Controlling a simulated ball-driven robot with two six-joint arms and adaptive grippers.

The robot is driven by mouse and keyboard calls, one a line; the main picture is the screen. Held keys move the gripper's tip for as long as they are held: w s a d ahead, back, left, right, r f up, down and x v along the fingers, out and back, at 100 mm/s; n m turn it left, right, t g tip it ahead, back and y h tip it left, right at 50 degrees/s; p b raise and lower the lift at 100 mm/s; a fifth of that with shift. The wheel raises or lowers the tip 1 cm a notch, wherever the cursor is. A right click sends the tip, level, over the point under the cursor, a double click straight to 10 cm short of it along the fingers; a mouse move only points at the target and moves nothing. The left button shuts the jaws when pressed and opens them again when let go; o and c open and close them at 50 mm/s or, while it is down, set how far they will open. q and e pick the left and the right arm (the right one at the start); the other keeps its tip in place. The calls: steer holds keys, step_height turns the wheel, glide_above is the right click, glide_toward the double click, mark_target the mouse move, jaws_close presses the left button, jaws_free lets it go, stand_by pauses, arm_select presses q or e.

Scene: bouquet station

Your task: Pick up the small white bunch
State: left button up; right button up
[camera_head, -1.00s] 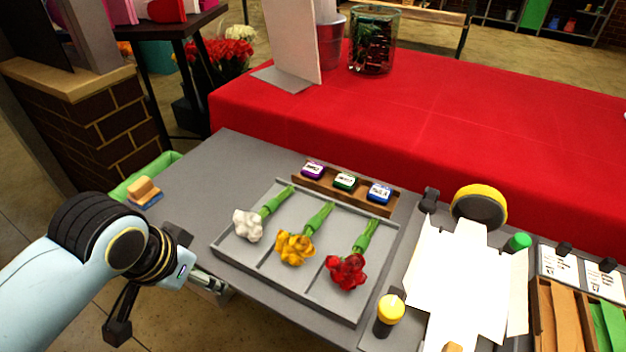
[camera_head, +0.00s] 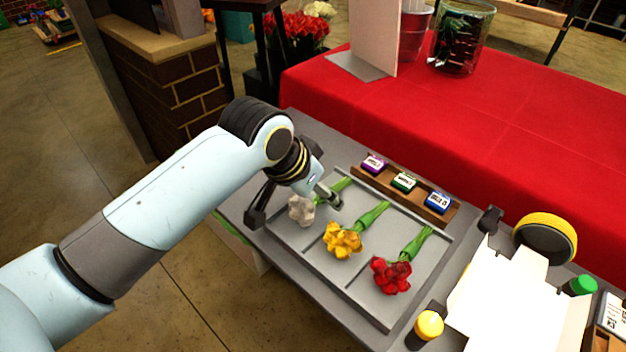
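The small white bunch (camera_head: 301,210) lies in the left compartment of the grey tray (camera_head: 372,298), its green stem (camera_head: 338,185) pointing to the back right. My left gripper (camera_head: 332,199) is just above and over this bunch, between its flower head and the end of its stem. It hides part of the stem. Its fingers are small and overlap in this view, so I cannot tell whether they are open or touch the stem. The white bunch still lies in the tray. My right gripper is not in view.
A yellow bunch (camera_head: 343,240) and a red bunch (camera_head: 391,275) lie in the tray's other compartments. A wooden holder with purple, green and blue blocks (camera_head: 438,202) stands behind. A yellow-topped bottle (camera_head: 428,325) and white wrapping sheet (camera_head: 508,300) are at the right.

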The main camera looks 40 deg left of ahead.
arm_select(q)
steer(key=shift+x, duration=1.15)
steer(key=shift+c, duration=0.2)
jaws_close()
